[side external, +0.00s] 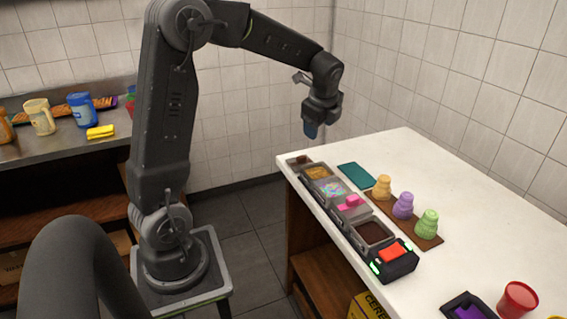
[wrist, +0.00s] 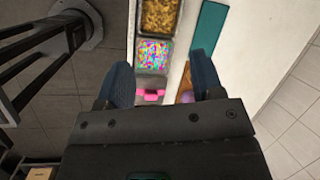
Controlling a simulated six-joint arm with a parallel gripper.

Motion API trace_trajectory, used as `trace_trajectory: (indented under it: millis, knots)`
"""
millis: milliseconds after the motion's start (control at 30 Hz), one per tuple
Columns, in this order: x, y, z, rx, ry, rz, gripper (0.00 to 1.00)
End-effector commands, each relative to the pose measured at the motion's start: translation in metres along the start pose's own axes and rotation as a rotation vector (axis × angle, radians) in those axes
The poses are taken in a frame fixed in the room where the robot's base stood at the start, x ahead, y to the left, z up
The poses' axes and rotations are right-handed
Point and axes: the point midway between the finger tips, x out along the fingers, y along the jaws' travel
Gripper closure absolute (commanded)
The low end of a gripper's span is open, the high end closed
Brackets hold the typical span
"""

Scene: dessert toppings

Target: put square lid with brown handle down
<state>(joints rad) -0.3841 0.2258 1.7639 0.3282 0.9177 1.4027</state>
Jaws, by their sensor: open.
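My gripper (side external: 310,130) is raised in the air above the far end of the white counter, pointing down. In the wrist view its two blue fingers are spread wide with nothing between them (wrist: 162,72). The wrist view does not clearly show the lid.

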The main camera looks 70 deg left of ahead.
Motion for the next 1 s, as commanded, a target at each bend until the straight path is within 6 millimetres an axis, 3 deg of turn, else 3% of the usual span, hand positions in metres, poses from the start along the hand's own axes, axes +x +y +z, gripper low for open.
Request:
trace_trajectory:
  millis: [33, 200, 400, 533, 700, 1000]
  knots:
    - [-0.027, 0.017, -0.014, -0.095, 0.032, -0.032, 0.39]
    - [-0.089, 0.081, -0.05, -0.46, 0.165, -0.075, 0.39]
    - [-0.131, 0.166, -0.079, -0.865, 0.345, -0.044, 0.39]
    - [-0.14, 0.21, -0.089, -1.069, 0.437, 0.013, 0.39]
    - [-0.141, 0.24, -0.094, -1.217, 0.497, 0.071, 0.39]
    - [-0.141, 0.245, -0.095, -1.249, 0.507, 0.086, 0.39]
